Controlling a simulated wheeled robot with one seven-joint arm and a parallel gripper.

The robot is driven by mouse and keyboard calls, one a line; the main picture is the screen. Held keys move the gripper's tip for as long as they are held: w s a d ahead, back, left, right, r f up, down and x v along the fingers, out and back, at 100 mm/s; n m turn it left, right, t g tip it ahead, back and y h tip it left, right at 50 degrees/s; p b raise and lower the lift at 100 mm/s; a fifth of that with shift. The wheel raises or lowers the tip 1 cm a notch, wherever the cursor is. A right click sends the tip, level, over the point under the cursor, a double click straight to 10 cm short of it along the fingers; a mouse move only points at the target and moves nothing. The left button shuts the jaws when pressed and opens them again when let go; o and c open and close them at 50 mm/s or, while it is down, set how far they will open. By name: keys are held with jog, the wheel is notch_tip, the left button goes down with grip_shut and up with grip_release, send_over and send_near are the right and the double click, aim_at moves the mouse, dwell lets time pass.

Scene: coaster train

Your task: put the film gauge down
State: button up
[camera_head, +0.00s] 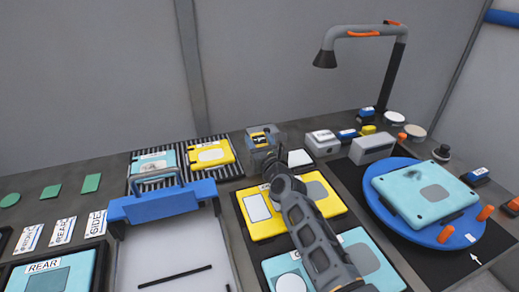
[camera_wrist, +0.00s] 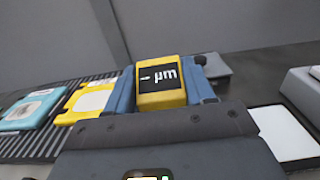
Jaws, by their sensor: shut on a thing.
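The film gauge (camera_wrist: 161,85) is a small yellow block with a black display reading "– µm". In the wrist view it sits between the two blue-grey fingers of my gripper (camera_wrist: 163,98), which is shut on it. In the head view the gauge (camera_head: 258,138) shows small, near the back of the bench. There my gripper (camera_head: 263,143) is partly hidden by my own arm. I cannot tell whether the gauge's underside touches the bench. A white square pad (camera_head: 300,158) lies just right of my gripper; it also shows in the wrist view (camera_wrist: 284,134).
A striped rack (camera_head: 180,181) with teal and yellow panels stands left of my gripper. A grey box (camera_head: 322,142) stands to its right. A blue-handled tray (camera_head: 215,235) lies front left.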

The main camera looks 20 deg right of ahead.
jog(key=shift+f+b, duration=0.5)
jog(key=shift+f, duration=0.75)
jog(key=shift+f+b, duration=0.4)
jog(key=shift+f+b, duration=0.25)
jog(key=shift+b, duration=0.1)
jog(key=o, duration=1.3)
jog(key=shift+s+f, duration=0.1)
jog(key=shift+f, duration=0.1)
